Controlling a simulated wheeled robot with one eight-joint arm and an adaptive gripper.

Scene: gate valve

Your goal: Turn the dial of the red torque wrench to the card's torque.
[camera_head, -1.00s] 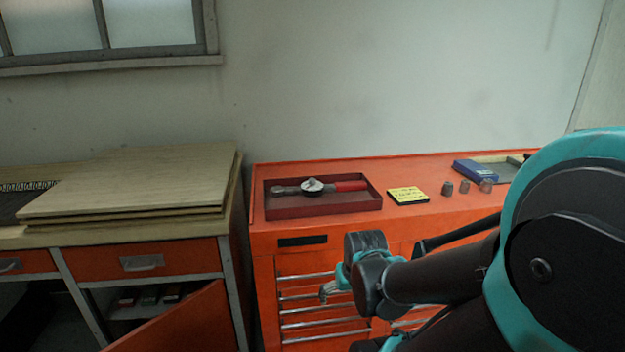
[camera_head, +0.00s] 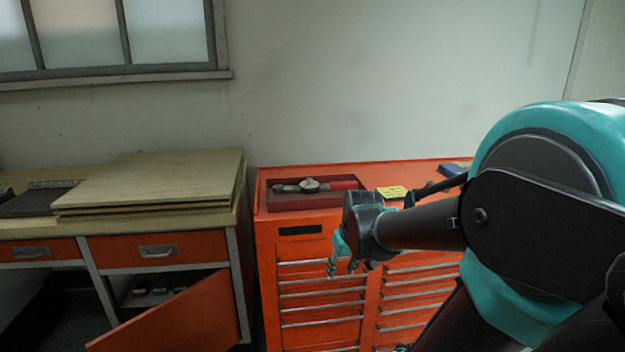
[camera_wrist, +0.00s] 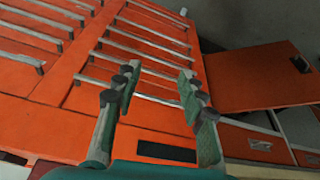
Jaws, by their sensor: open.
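The red-handled torque wrench (camera_head: 343,185) lies in a dark red tray (camera_head: 305,203) on top of the orange tool cabinet in the head view. Its round dial (camera_head: 310,184) is at the middle of the wrench; the reading is too small to make out. The yellow card (camera_head: 391,192) lies to the right of the tray, and its writing is not legible. My gripper (camera_head: 343,268) is in front of the cabinet's drawers, below the tray, pointing down. In the wrist view my gripper (camera_wrist: 160,80) is open, with nothing between its fingers.
The orange cabinet (camera_head: 300,247) has several drawers with bar handles. A blue item (camera_head: 453,169) shows at its back right, partly behind my arm. A workbench with stacked boards (camera_head: 150,180) stands at left, its orange door (camera_head: 175,318) hanging open.

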